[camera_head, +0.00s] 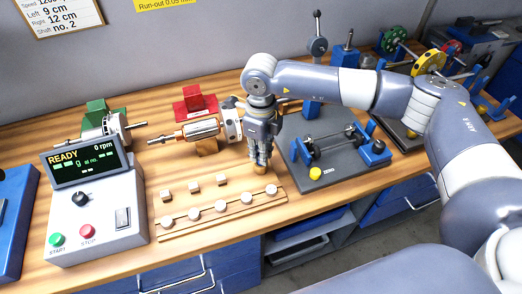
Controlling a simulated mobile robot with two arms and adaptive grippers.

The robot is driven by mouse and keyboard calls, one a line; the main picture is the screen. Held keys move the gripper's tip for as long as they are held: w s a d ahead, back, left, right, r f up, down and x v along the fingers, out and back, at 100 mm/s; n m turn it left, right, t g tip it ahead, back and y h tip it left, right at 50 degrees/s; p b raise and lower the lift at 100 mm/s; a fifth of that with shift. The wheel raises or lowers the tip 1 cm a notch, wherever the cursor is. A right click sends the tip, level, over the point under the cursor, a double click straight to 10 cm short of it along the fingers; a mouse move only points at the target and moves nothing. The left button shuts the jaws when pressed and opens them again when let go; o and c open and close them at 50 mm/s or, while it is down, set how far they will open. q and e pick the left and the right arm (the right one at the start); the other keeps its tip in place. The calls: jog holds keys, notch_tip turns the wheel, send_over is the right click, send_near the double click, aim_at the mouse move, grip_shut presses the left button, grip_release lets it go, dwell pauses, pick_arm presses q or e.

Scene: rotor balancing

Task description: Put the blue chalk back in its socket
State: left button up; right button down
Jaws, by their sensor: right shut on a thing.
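My right gripper (261,160) points straight down over the bench, right of the wooden weight rack. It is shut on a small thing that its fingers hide. A small tan, wood-coloured piece (259,170) shows just under the fingertips. I cannot tell whether it is the socket or part of what is held. No blue chalk can be made out. My left gripper is not in view.
The wooden rack (222,221) with several pale cylinders lies in front. A balancing stand (330,172) with a rotor is close on the right. A copper-wound rotor (188,131) is to the left, and a READY display console (93,195) stands further left.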

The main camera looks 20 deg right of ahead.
jog(key=shift+f+b, duration=0.45)
jog(key=shift+f, duration=0.05)
jog(key=c, duration=1.5)
grip_release()
jog(key=shift+c, duration=0.2)
